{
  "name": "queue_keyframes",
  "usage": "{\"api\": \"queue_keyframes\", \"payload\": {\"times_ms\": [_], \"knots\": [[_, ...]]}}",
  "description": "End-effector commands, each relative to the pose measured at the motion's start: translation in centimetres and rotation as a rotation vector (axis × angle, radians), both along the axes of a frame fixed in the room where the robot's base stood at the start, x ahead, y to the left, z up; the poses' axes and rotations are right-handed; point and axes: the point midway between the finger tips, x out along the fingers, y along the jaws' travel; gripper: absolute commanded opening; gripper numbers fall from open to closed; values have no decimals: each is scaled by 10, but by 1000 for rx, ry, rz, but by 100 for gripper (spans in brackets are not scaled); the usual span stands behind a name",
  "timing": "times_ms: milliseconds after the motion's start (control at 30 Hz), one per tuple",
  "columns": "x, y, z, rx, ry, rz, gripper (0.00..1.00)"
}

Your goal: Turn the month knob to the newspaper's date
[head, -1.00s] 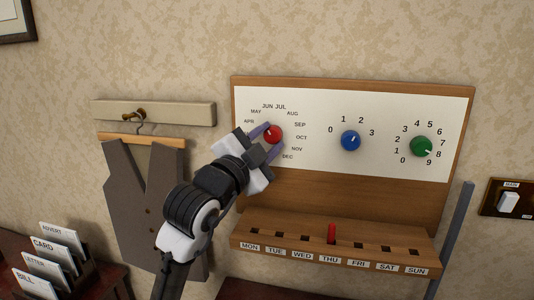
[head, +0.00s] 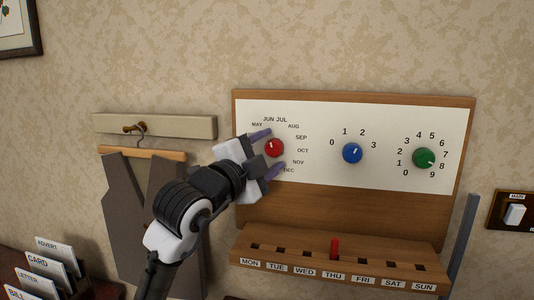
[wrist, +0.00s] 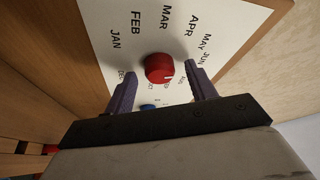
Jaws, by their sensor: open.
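The red month knob (head: 274,148) sits on the white panel, ringed by month names. In the wrist view the knob lies beyond and between the fingertips. My gripper hides some month names at left. No newspaper is in view.
A blue knob (head: 352,153) and a green knob (head: 424,158) with digits stand to the right. Below is a wooden weekday ledge (head: 330,272) with a red peg (head: 334,248) at THU. A vest (head: 125,215) hangs at left, above a labelled card rack (head: 50,280).

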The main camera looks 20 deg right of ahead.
Motion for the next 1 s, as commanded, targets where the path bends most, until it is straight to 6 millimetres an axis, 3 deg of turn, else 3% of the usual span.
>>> {"api": "queue_keyframes", "payload": {"times_ms": [267,700,1000], "knots": [[-6,11,-3,-2,-1,2,56],[-60,88,-18,-1,-2,4,56],[-77,111,-20,-1,0,0,56]]}}
